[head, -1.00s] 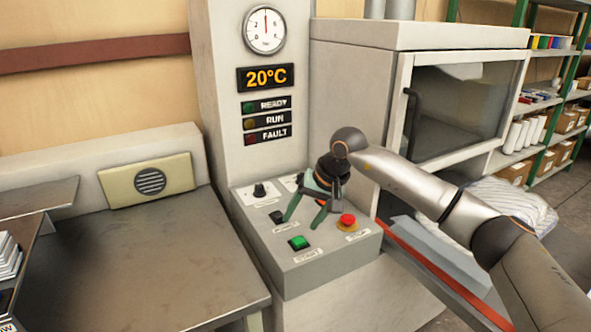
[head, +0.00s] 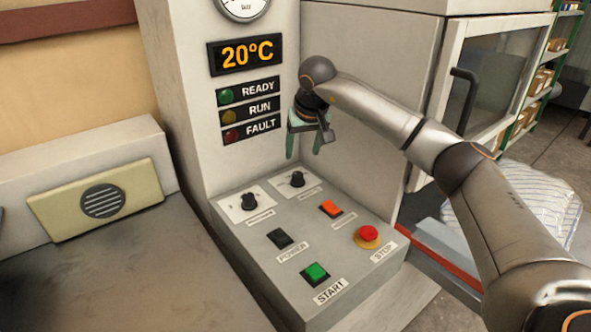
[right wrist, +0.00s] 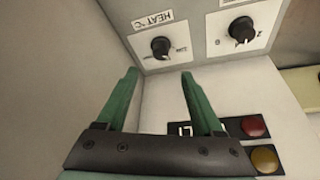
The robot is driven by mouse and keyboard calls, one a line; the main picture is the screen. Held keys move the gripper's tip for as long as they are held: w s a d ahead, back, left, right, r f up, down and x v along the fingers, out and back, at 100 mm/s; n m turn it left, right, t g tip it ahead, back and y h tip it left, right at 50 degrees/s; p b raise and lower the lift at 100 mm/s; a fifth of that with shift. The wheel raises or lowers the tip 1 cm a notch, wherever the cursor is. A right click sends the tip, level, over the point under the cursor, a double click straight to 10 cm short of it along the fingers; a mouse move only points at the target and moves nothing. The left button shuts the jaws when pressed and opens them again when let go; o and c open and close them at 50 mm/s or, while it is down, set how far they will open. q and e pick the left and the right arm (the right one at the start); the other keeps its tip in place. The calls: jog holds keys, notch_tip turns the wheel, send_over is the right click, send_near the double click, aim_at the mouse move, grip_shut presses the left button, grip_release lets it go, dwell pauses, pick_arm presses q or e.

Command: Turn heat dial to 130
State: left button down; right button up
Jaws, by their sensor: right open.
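The heat dial is a black knob on a white plate, labelled HEAT °C in the right wrist view (right wrist: 160,48). In the head view, the heat dial (head: 297,179) is the right one of two at the back of the sloped control panel (head: 258,243). My right gripper (head: 303,152) is open and empty, with green fingers pointing down above the heat dial, apart from it. In the right wrist view, the gripper's fingertips (right wrist: 160,75) lie just below the dial, either side of it. The display (head: 246,54) reads 20°C. My left gripper is not in view.
A second dial (head: 248,201) sits left of the heat dial. The panel also holds a black power switch (head: 280,239), an orange-lit switch (head: 331,208), a green start button (head: 315,273) and a red stop button (head: 368,234). The lamp column (head: 185,60) rises directly behind.

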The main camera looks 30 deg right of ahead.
aim_at(298, 174)
jog(key=x, duration=1)
jog(key=shift+f, duration=0.15)
grip_shut()
